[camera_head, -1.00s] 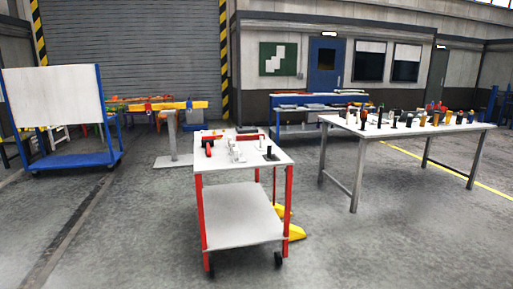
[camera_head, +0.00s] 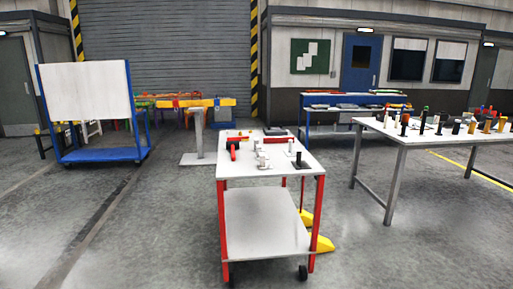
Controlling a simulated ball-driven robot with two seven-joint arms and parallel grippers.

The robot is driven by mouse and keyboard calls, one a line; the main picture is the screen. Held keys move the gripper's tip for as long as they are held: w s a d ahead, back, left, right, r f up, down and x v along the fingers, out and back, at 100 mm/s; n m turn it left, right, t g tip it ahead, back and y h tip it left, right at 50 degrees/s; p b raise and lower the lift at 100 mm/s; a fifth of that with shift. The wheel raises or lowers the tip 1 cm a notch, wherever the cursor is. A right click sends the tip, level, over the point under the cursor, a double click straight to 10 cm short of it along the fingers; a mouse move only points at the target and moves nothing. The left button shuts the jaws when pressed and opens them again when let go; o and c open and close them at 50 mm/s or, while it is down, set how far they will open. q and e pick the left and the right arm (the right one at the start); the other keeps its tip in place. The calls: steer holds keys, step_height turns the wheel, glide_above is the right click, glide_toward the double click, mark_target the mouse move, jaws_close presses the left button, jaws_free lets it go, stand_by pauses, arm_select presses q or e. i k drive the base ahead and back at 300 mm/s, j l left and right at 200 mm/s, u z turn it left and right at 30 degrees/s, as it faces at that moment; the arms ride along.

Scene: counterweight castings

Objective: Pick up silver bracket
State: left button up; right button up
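Several small silver-grey pieces (camera_head: 263,159) stand in the middle of the top of a red-legged trolley (camera_head: 240,170). They are too small for me to tell which one is the silver bracket. Neither of my grippers shows in the head view.
A long table (camera_head: 402,140) crowded with small items stands to the right. A blue cart with a white panel (camera_head: 88,92) stands at left. A yellow pallet-jack-like part (camera_head: 322,244) lies behind the trolley's right leg. Open floor lies in front and left.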

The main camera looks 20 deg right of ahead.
mark_target(290, 152)
steer(key=i+l+u, duration=0.2)
steer(key=i+l, duration=0.2)
steer(key=l, duration=0.25)
steer(key=i+l+u, duration=0.2)
steer(key=i+l, duration=0.2)
steer(key=l, duration=0.25)
steer(key=i+l, duration=0.15)
steer(key=l, duration=0.25)
steer(key=i+l+u, duration=0.15)
steer(key=l, duration=0.2)
